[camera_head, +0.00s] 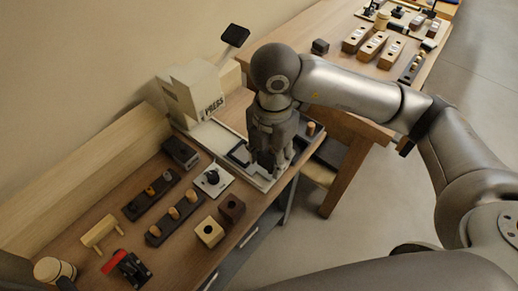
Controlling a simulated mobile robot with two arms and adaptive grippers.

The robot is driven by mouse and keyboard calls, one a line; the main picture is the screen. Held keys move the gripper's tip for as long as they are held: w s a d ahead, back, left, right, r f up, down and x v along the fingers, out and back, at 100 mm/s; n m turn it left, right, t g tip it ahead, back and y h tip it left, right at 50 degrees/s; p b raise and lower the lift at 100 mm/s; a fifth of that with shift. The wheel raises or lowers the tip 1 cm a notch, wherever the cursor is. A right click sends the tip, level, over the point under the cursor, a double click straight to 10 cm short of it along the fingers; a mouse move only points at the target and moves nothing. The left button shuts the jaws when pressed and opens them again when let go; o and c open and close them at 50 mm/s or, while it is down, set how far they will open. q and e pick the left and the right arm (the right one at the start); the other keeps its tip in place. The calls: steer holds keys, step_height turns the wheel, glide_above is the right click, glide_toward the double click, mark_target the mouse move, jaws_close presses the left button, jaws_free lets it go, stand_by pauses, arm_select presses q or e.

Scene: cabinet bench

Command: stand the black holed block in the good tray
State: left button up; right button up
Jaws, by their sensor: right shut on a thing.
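My right gripper (272,170) points down over the pale base (218,137) of the press. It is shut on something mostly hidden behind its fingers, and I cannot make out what. A dark brown block with a hole (232,207) stands near the bench's front edge, left of the gripper, beside a pale wooden holed block (209,232). I cannot tell for sure which thing is the black holed block. A dark tray (329,152) lies partly hidden to the right of the gripper, near a wooden peg (311,129). I cannot tell if this is the good tray. My left gripper is out of view.
The white press (193,95) with its black-ended lever (235,35) stands behind the gripper. Dark peg racks (151,195), a dark block (180,152), a white plate with a black knob (213,179) and a red-black clamp (128,268) lie at left. Another bench (400,50) holds several blocks.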

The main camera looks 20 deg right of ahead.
steer(key=shift+s+d+r, duration=0.15)
steer(key=shift+s+r, duration=0.05)
steer(key=shift+w+r+p, duration=0.15)
steer(key=shift+p, duration=0.25)
steer(key=w+d+f+p, duration=0.5)
steer(key=w+d+p, duration=0.4)
steer(key=w, duration=0.3)
steer(key=shift+w+f+b, duration=0.1)
steer(key=shift+f+b, duration=2.05)
steer(key=shift+f, duration=0.95)
steer(key=shift+f+b, duration=1.5)
steer(key=shift+f, duration=0.4)
steer(key=o, duration=1.1)
steer(key=shift+c, duration=0.2)
